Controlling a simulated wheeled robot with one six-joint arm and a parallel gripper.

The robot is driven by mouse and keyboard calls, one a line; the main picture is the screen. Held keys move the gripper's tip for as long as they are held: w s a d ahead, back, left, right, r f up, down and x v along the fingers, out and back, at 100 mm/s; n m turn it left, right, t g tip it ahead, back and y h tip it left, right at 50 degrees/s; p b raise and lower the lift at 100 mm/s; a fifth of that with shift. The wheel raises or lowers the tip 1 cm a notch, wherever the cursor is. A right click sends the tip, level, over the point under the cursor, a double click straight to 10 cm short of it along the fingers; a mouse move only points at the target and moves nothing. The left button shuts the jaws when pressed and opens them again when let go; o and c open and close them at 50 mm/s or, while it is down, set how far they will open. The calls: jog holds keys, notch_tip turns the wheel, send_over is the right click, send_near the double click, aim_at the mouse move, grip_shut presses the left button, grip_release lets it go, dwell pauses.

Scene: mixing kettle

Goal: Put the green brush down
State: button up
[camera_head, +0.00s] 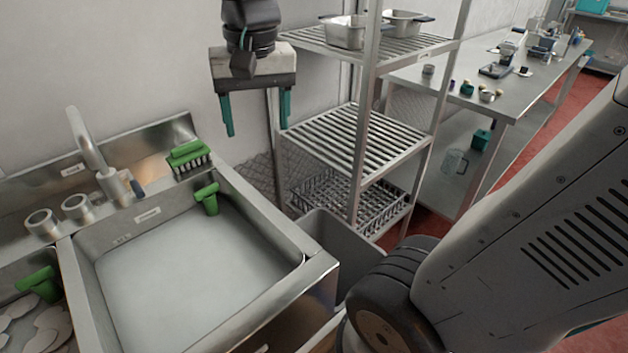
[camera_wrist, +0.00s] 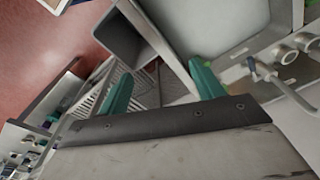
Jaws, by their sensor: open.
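A green brush (camera_head: 190,158) with a row of bristles rests on the back right corner of the sink's rim. A second green piece with a handle (camera_head: 208,198) is at the inner right wall of the basin. A third green handled piece (camera_head: 40,284) lies at the left, by the white plates. I cannot tell which one the task means. My gripper (camera_head: 257,131) is open and empty, up in the air to the right of the sink and apart from all three. Its two green fingers also show in the wrist view (camera_wrist: 160,70), with nothing between them.
The steel sink (camera_head: 285,235) has a tap (camera_head: 92,145) at the back left. A slatted rack (camera_head: 355,140) with metal pans (camera_head: 345,32) stands right of my gripper. A grey bin (camera_head: 340,245) is beside the sink. A long table (camera_head: 520,75) is behind.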

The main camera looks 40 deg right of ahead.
jog(key=s+f+n, duration=0.2)
jog(key=s+f, duration=0.1)
jog(key=s, duration=0.3)
jog(key=s+f+n, duration=0.2)
jog(key=s+n, duration=0.1)
jog(key=s, duration=0.3)
jog(key=shift+s+d+f, duration=0.15)
jog(key=shift+s+f, duration=0.25)
jog(key=shift+o, duration=0.5)
